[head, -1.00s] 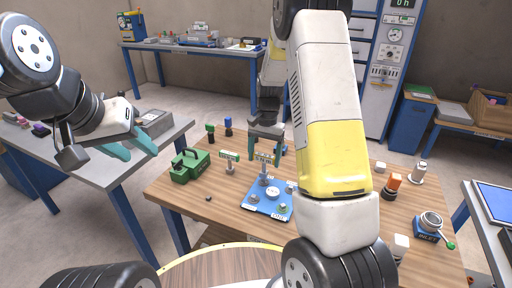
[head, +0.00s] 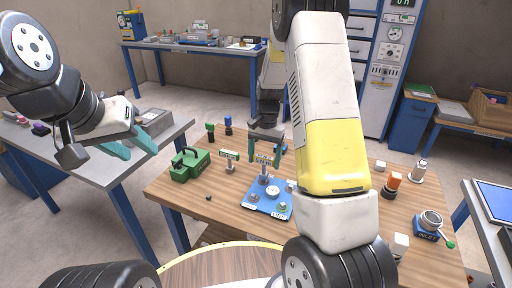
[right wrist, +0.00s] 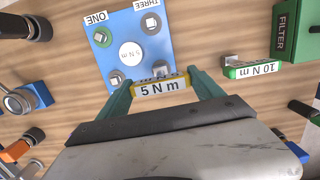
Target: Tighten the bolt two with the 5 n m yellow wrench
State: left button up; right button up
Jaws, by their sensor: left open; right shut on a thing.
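The yellow 5 N m wrench (right wrist: 160,87) is between the teal fingers of my right gripper (right wrist: 163,92), which is shut on it. The wrench also shows in the head view (head: 264,160), upright at the far edge of the blue plate. The blue plate (head: 268,198) lies on the wooden table, with several bolts and a round white disc on it. In the right wrist view, bolts show beside the ONE label (right wrist: 95,18) and THREE label (right wrist: 127,4). The wrench's lower end and whatever is under it are hidden; no TWO label is readable. My left gripper (head: 131,148) is open and empty, left of the table.
A green 10 N m wrench (right wrist: 255,69) stands close to the right gripper. A green box (head: 189,164) marked FILTER is to its left. An orange-topped part (head: 393,182) and a blue-based device (head: 428,226) stand at the table's right. The table's front left is mostly clear.

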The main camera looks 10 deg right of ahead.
jog(key=shift+f, duration=0.55)
jog(key=o, duration=1.4)
notch_tip(320, 180, up, 8)
jog(key=shift+w+d+f, duration=0.15)
jog(key=shift+w+d, duration=0.15)
jog(key=shift+w, duration=0.1)
jog(key=shift+c, duration=0.4)
